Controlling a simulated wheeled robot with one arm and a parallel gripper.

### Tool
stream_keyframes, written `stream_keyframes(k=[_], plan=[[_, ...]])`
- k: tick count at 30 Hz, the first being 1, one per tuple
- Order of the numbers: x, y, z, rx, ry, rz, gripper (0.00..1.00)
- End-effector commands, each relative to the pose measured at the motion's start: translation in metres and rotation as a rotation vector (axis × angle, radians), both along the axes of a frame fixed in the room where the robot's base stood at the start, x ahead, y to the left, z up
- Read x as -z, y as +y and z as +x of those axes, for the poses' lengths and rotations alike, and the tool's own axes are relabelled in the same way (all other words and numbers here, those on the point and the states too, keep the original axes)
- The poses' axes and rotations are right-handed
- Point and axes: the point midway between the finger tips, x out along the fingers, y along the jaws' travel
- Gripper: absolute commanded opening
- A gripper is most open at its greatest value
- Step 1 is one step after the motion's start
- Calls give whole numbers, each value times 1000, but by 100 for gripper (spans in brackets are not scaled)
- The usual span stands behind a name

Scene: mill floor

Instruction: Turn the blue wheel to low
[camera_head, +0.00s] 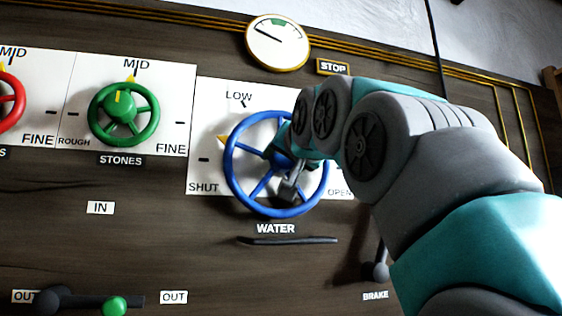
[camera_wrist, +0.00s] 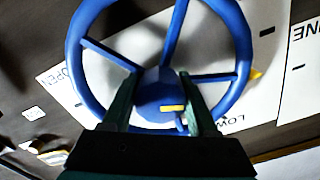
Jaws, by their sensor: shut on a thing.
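The blue wheel (camera_head: 232,181) is mounted on the white WATER plate (camera_head: 208,105). Its yellow pointer (camera_head: 222,140) is at the wheel's left side, between the SHUT mark at lower left and the LOW mark (camera_head: 243,102) at the top. My gripper (camera_head: 288,182) is at the wheel's middle, partly hidden by my arm. In the wrist view the blue wheel (camera_wrist: 243,50) appears upside down, and the fingers of my gripper (camera_wrist: 163,82) lie on either side of its hub, shut on it. The yellow pointer (camera_wrist: 256,76) shows at the right there. The OPEN side is partly covered by my arm.
A green STONES wheel (camera_head: 97,112) and part of a red wheel (camera_head: 14,90) are to the left. A round gauge (camera_head: 278,50) is above. A dark brake lever (camera_head: 376,269) is at lower right, and a green-knobbed lever (camera_head: 115,305) is at lower left.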

Motion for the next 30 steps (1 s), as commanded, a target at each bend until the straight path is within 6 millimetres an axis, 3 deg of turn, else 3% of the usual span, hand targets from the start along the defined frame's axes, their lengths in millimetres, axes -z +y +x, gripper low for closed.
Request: stream_keyframes(k=[18,30], plan=[[-3,0,0,2,148,514,4],[-1,0,0,2,193,669,4]])
